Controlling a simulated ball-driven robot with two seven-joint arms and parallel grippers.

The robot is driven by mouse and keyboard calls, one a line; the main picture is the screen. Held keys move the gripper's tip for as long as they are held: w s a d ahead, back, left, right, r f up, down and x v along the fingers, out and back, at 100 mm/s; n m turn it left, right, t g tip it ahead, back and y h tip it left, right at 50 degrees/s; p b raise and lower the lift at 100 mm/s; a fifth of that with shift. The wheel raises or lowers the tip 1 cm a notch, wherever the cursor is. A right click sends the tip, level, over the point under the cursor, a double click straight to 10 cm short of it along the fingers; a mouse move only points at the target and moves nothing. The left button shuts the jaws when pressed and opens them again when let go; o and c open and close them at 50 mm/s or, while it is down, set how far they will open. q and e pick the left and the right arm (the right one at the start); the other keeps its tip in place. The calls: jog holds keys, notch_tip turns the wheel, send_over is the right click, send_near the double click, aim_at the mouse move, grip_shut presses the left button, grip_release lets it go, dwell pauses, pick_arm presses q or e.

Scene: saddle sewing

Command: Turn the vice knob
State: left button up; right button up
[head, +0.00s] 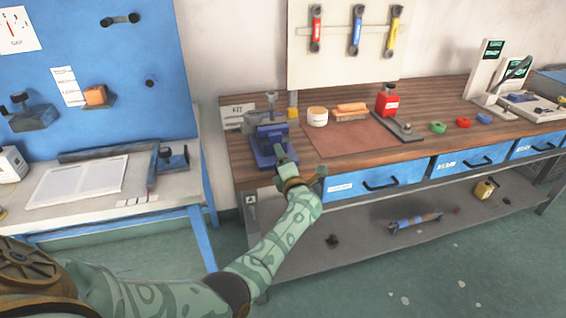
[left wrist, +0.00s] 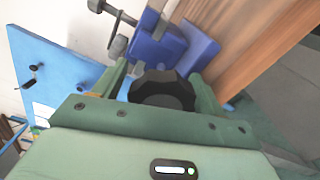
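The blue vice (head: 268,136) is at the left front corner of the wooden workbench. It also shows in the left wrist view (left wrist: 160,45), with a grey screw and handle. A dark faceted knob (left wrist: 160,88) faces the left wrist camera, below the blue body. My left gripper (head: 300,163) reaches in at the vice's front. In the left wrist view its two green fingers (left wrist: 162,84) stand wide apart, one on each side of the knob. Whether they touch it is unclear. The knob is hidden by the gripper in the head view. My right gripper is not in view.
The workbench (head: 235,155) carries a brown mat (head: 350,142), a red block-like device (head: 387,103), a white tub (head: 317,117) and small coloured rings. Blue drawers (head: 375,178) lie under its front edge. A second table (head: 120,205) with a blue backboard stands at left.

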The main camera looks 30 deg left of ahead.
pick_arm(q)
jog(key=shift+s+f, duration=0.1)
jog(key=shift+f, duration=0.15)
